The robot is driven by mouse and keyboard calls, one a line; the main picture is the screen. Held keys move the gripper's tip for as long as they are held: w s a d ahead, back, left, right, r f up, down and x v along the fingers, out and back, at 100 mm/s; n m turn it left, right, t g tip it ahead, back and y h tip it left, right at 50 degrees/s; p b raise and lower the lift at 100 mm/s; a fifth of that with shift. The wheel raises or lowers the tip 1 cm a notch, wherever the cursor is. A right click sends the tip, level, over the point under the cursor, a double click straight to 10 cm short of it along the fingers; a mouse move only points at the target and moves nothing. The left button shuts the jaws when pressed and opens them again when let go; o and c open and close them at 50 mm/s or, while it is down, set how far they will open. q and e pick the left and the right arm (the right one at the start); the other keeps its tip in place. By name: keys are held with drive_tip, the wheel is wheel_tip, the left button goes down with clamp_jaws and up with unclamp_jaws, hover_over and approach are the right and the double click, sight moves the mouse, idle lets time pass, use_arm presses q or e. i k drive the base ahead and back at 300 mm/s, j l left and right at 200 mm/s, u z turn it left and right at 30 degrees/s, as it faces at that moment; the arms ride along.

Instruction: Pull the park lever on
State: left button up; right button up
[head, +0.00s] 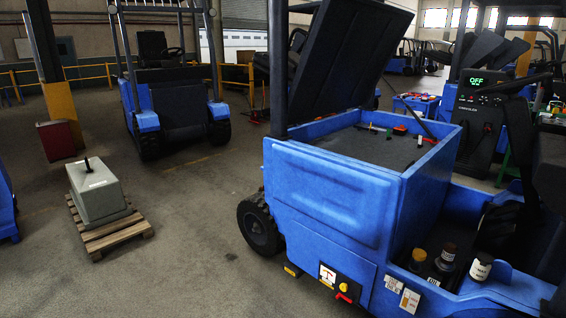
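No part is clearly labelled as the park lever. A dark panel (478,122) on the blue forklift at right shows green "OFF" text. A long dark bar (520,84) slants beside the panel's upper right; I cannot tell whether it is the lever. A small red handle (344,297) sits below a yellow knob (343,287) on the forklift's lower side, beside a white gauge (327,275). Neither of my grippers is in view.
The forklift's blue open compartment (335,190) fills the centre right, its dark cover (350,60) raised. Several canisters (447,254) stand at lower right. A grey weight (95,192) rests on a wooden pallet (118,236) at left. The floor between is clear.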

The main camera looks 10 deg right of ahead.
sight(540, 94)
drive_tip(key=l+u, duration=0.1)
drive_tip(key=u, duration=0.8)
drive_tip(key=l+u, duration=0.15)
drive_tip(key=u, duration=0.3)
drive_tip(key=l+u, duration=0.1)
drive_tip(key=u, duration=0.8)
drive_tip(key=k+l+u, duration=0.1)
drive_tip(key=u, duration=0.75)
drive_tip(key=k+l, duration=0.15)
drive_tip(key=k, duration=0.3)
drive_tip(key=k+l+z, duration=0.1)
drive_tip(key=k, duration=0.35)
drive_tip(key=k+z, duration=0.3)
drive_tip(key=k, duration=0.15)
drive_tip(key=k+l+z, duration=0.1)
drive_tip(key=k+z, duration=0.15)
drive_tip(key=k, duration=0.2)
drive_tip(key=k+z, duration=0.4)
drive_tip(key=k, duration=0.55)
drive_tip(key=k+j+u, duration=0.15)
drive_tip(key=k, duration=0.3)
drive_tip(key=k+j+u, duration=0.2)
drive_tip(key=k, duration=0.25)
drive_tip(key=k+u, duration=0.35)
drive_tip(key=k+j+u, duration=0.1)
drive_tip(key=k+u, duration=0.25)
drive_tip(key=k, duration=0.15)
drive_tip(key=k+l+u, duration=0.1)
drive_tip(key=k+u, duration=0.65)
drive_tip(key=k, duration=0.1)
